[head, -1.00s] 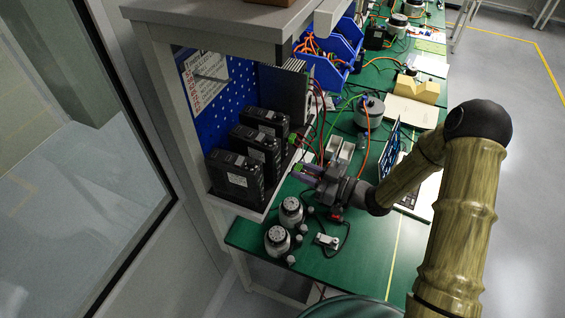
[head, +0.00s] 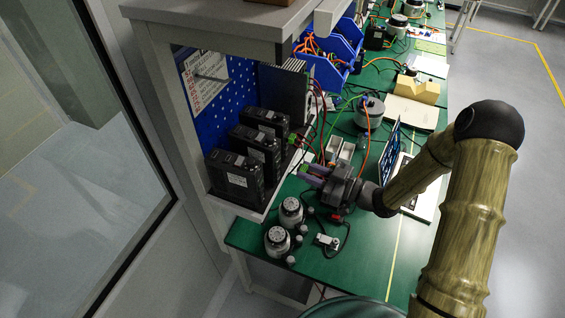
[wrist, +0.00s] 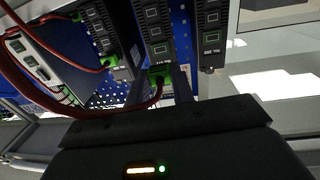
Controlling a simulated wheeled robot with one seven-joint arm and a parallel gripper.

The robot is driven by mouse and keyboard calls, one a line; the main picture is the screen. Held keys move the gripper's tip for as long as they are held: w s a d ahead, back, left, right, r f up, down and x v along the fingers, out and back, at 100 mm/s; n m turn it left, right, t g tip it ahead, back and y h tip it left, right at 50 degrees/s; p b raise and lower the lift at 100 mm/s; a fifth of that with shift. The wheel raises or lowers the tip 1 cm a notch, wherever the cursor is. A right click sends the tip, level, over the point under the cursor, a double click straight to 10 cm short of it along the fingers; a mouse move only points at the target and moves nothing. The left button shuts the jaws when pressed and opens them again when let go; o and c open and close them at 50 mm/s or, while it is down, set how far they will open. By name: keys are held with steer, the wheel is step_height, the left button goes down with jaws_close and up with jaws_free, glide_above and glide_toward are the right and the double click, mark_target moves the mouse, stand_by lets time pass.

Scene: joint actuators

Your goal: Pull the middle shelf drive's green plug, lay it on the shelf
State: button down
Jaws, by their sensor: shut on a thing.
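Three black drives stand in a row on the shelf at left. The middle drive (head: 256,148) also shows in the wrist view (wrist: 155,27), upper centre. My gripper (head: 305,171) is at the shelf's front edge, pointing left at the drives. In the wrist view its two dark fingers (wrist: 163,90) are shut on the green plug (wrist: 159,75), with a red wire running from it to the left. The plug is close below the middle drive's label; I cannot tell whether it is clear of its socket. The head view hides the plug behind my fingers.
The left drive in the wrist view keeps a green plug (wrist: 110,61) with a red wire. The narrow white shelf edge (head: 276,197) runs in front of the drives. Two round grey-white devices (head: 290,211) stand on the green bench below, and a laptop (head: 390,150) is behind my gripper.

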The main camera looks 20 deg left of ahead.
mark_target(302, 137)
steer(key=w+d+m+t+h+b, duration=0.15)
steer(key=w+t+b, duration=0.3)
steer(key=w, duration=1.75)
steer(key=shift+m+g+y, duration=0.25)
steer(key=shift+m+g, duration=0.2)
steer(key=a+f+b, duration=0.2)
steer(key=a, duration=0.1)
steer(key=a+f+b, duration=0.5)
steer(key=a, duration=0.1)
steer(key=shift+a+f+b, duration=0.3)
steer(key=shift+a+b, duration=0.05)
steer(key=shift+b, duration=0.05)
steer(key=shift+d+f+b, duration=0.1)
steer(key=shift+f+b, duration=0.3)
steer(key=shift+f, duration=0.15)
steer(key=c, duration=1.1)
jaws_free()
